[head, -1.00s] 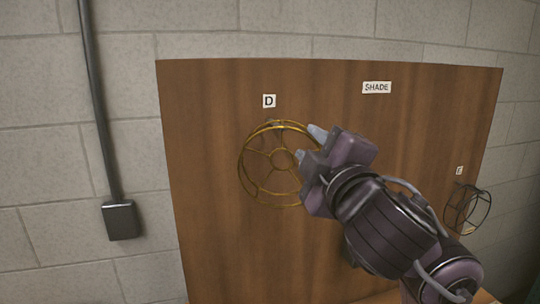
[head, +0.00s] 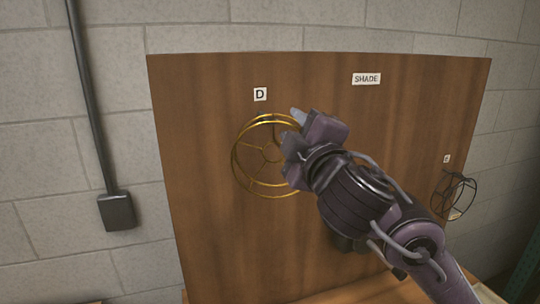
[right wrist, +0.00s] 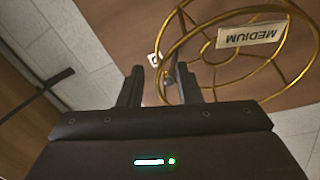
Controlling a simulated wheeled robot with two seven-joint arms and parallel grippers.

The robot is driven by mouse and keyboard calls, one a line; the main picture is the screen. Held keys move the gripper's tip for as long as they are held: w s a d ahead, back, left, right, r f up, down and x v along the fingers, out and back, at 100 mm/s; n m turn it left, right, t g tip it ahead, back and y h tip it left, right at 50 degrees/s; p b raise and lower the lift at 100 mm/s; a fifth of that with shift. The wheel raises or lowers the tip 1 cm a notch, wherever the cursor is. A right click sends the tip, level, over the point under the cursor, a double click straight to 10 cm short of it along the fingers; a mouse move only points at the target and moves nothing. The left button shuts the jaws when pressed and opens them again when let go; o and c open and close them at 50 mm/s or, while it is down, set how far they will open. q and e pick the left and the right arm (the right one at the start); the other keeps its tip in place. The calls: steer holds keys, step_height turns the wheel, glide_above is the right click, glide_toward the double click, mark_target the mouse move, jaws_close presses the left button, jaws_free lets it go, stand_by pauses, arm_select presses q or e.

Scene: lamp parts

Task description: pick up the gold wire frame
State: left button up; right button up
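The gold wire frame (head: 236,158), a round cage of rings and spokes, hangs on the brown board below the D label. It also shows in the right wrist view, with a MEDIUM tag (right wrist: 253,33) inside its rings. My right gripper (head: 291,131) is at the frame's right side in the head view. In the right wrist view, the two fingers of my right gripper (right wrist: 159,70) stand apart with the frame's rim wire passing between them. The gripper is open, and one finger lies inside the ring. My left gripper is not in view.
The brown board (head: 200,220) stands before a grey block wall. It carries a D label (head: 260,94) and a SHADE label (head: 366,79). A dark wire frame (head: 455,195) hangs at its right edge. A conduit and box (head: 116,211) are on the wall at left.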

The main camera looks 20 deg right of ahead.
mark_target(288, 118)
steer(key=w, duration=0.3)
steer(key=shift+w+d+r, duration=0.15)
steer(key=shift+w+d, duration=0.15)
steer(key=shift+w, duration=0.1)
steer(key=shift+s, duration=0.1)
jaws_close()
